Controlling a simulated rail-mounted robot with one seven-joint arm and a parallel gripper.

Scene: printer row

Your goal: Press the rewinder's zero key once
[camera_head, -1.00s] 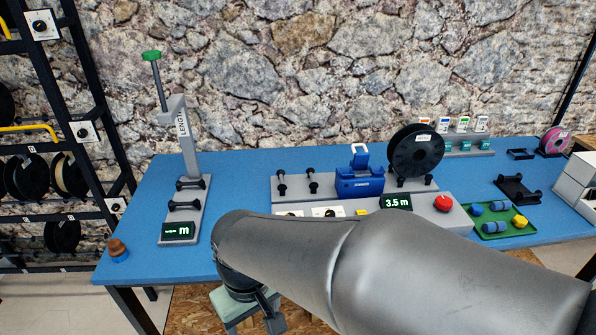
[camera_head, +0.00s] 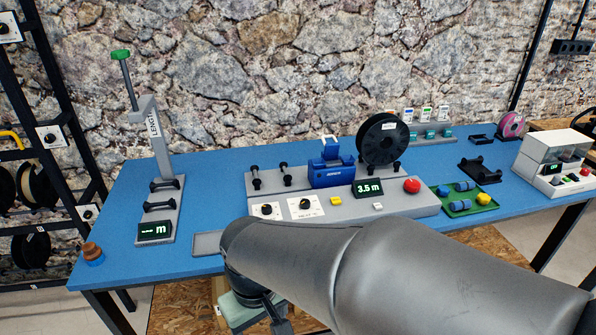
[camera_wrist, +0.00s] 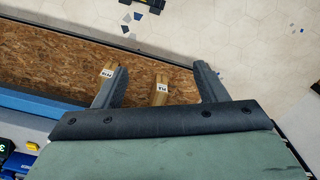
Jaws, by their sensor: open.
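The rewinder (camera_head: 412,206) is a long grey base on the blue table, with a blue unit and a black spool on it. Its display (camera_head: 368,188) reads 3.5 m. A yellow key (camera_head: 336,201) and a small white key (camera_head: 377,206) sit on its front face; I cannot read which one is the zero key. My gripper (camera_wrist: 163,78) is open and empty in the wrist view, over a brown board beyond the table's edge. In the head view it hangs in front of the table, partly hidden by my arm, apart from the rewinder.
The blue table (camera_head: 215,215) has a length gauge (camera_head: 162,210) at left and a green tray (camera_head: 470,209) with small parts at right. A brown-topped jar (camera_head: 93,253) stands at the left corner. A white machine (camera_head: 548,165) stands far right. A grey tray (camera_head: 207,244) lies near the front edge.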

